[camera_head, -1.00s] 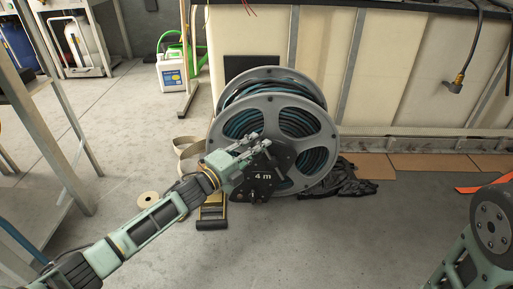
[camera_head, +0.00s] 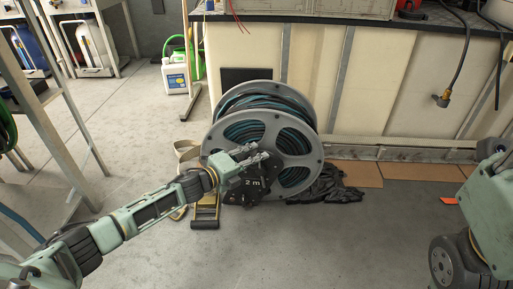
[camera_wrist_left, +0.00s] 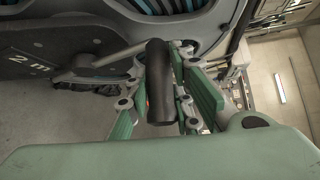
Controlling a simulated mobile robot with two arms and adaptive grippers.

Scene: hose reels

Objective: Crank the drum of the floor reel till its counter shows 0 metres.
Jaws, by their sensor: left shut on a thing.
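The floor reel (camera_head: 308,142) stands upright on the grey floor, with a grey rim and dark blue-green hose wound on its drum. Its black counter plate (camera_head: 254,186) reads 2 m; the same plate shows in the left wrist view (camera_wrist_left: 40,58). The black crank grip (camera_wrist_left: 160,85) sits between the fingers of my left gripper (camera_head: 250,156) in the left wrist view, and the gripper is shut on it. The crank arm (camera_wrist_left: 105,58) runs from the grip toward the plate. The fingers of my right gripper are out of view; only part of that arm shows at the right.
A black crumpled cloth (camera_head: 328,187) lies right of the reel. A yellow and black item (camera_head: 206,212) lies at its front left. A bench with cream panels (camera_head: 375,90) stands behind. A white jug (camera_head: 175,76) stands at the back left. The floor in front is clear.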

